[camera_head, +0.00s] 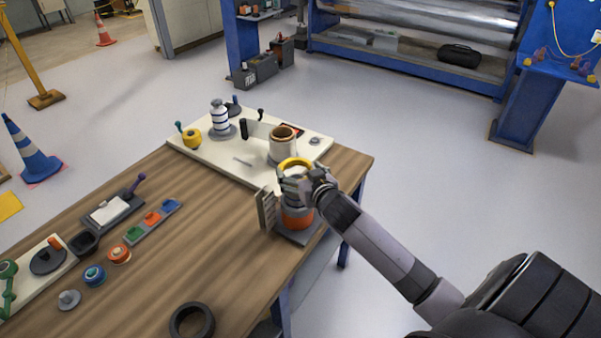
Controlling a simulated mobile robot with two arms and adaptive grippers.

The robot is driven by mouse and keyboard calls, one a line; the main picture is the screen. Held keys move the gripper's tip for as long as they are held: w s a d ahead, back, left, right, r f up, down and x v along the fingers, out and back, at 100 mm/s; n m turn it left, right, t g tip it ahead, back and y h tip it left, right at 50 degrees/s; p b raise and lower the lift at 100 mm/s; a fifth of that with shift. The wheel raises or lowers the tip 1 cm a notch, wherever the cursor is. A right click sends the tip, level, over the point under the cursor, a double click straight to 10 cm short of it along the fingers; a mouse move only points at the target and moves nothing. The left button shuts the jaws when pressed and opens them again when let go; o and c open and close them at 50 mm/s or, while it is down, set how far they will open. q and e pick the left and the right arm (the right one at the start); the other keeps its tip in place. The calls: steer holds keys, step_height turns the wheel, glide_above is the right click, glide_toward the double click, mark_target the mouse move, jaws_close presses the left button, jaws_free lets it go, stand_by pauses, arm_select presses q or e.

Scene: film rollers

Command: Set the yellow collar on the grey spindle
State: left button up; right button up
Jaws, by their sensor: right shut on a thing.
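My right gripper (298,181) comes in from the lower right and is shut on the yellow collar (295,163), a ring that shows at the top of its fingers. The collar is held above a stand with an orange ring (297,217) on a dark grey base plate (301,238), near the table's right edge. My gripper hides the upper part of this stand, so I cannot tell whether the grey spindle is there or whether the collar touches it. My left gripper is not in view.
Behind the gripper, a cream board (222,159) carries a brown-topped cylinder (283,146), a blue-and-white banded post (220,119) and a yellow knob (191,138). A black ring (192,321) lies near the front. The middle of the wooden table (205,235) is clear.

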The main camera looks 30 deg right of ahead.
steer(key=shift+a+f+b, duration=0.1)
steer(key=shift+f+b, duration=0.45)
steer(key=shift+f, duration=0.15)
steer(key=shift+f+b, duration=1.55)
steer(key=shift+f, duration=0.4)
steer(key=shift+f+b, duration=1.1)
steer(key=shift+f, duration=0.8)
steer(key=o, duration=1.2)
steer(key=shift+c, duration=0.2)
steer(key=shift+s, duration=0.1)
